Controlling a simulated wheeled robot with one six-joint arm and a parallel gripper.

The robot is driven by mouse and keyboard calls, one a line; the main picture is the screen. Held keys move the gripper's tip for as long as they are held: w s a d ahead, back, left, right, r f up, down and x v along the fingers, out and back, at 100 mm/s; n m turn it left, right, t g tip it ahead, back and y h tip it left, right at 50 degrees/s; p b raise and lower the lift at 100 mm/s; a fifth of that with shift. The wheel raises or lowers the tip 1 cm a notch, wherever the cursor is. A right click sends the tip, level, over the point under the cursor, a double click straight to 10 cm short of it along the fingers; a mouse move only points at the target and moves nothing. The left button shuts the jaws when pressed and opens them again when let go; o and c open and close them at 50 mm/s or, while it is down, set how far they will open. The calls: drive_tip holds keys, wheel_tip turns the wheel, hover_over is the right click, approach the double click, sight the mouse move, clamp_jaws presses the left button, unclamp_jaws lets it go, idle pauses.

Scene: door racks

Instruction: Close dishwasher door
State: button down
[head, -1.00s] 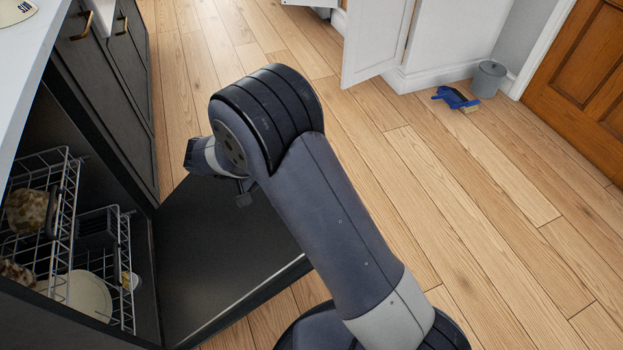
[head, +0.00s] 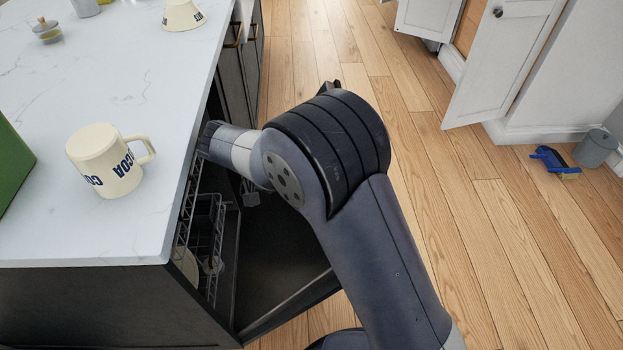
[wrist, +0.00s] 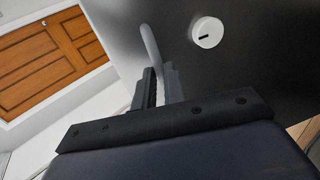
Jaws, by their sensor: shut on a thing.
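The dishwasher door (head: 285,262) is dark and stands open beside the cabinet in the head view. Its dark panel (wrist: 245,75) fills the right of the wrist view, with a round white slotted knob (wrist: 208,32). My gripper (wrist: 157,80) is shut on a pale curved handle (wrist: 149,42) on that panel. The fingers hide the handle's lower part. In the head view my arm hides the gripper and part of the door. A wire dish rack (head: 207,235) shows in the dishwasher opening.
A white countertop (head: 100,222) over the dishwasher holds a cream mug (head: 103,160) and a green object (head: 10,165). A white cabinet door (head: 505,65) stands open at the back. A grey bin (head: 596,148) and blue dustpan (head: 553,162) are at right.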

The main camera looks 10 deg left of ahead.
drive_tip(key=shift+s+a+f, duration=0.3)
drive_tip(key=shift+a+f, duration=0.05)
drive_tip(key=shift+f, duration=0.3)
drive_tip(key=c, duration=1.7)
unclamp_jaws()
drive_tip(key=shift+a, duration=0.2)
drive_tip(key=shift+o, duration=1.1)
drive_tip(key=shift+w+d+r, duration=0.15)
wheel_tip(320, 180, up, 10)
drive_tip(key=p, duration=0.1)
drive_tip(key=shift+p, duration=0.4)
drive_tip(key=shift+c, duration=0.5)
